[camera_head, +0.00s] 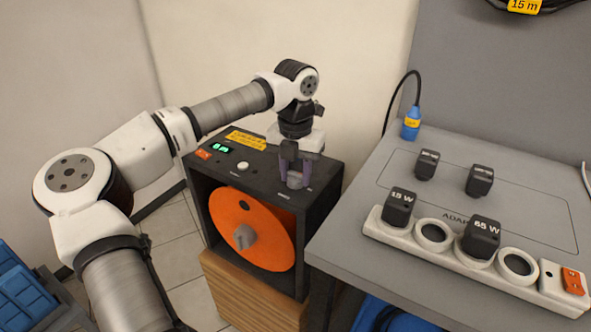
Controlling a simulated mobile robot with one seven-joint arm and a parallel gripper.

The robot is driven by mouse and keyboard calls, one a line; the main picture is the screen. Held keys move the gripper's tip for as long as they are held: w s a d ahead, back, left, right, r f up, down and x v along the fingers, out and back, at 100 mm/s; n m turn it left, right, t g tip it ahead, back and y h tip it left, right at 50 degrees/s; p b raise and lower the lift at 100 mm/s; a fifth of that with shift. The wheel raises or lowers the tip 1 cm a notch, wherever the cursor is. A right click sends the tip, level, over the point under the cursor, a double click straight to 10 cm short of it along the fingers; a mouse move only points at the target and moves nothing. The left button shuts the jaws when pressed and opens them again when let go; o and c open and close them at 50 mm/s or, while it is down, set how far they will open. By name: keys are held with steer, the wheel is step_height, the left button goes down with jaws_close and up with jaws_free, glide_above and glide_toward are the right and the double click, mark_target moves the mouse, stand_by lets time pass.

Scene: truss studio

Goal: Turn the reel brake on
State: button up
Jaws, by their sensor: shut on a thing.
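The cable reel is a dark box (325,199) with an orange disc (276,243) and a grey hub (244,237) on its front. Its top panel carries a green lit display (221,149), an orange switch (203,154), a white round button (243,165) and a yellow label (246,140). My gripper (295,180) points down at the right part of this panel. It is shut on a small purple-grey knob (295,181), which I take to be the brake control. The fingers partly hide the knob, and its setting is too small to read.
A grey table (345,222) stands right of the reel. It holds a white adapter strip (462,262), several black adapters (426,164) and a blue connector (411,123). Blue crates (22,290) are at the lower left. The reel sits on a wooden block (245,293).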

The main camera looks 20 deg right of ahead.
mark_target(295, 173)
steer(key=shift+r+m, duration=0.1)
steer(key=shift+m, duration=0.9)
steer(key=o, duration=1)
step_height(295, 173, up, 14)
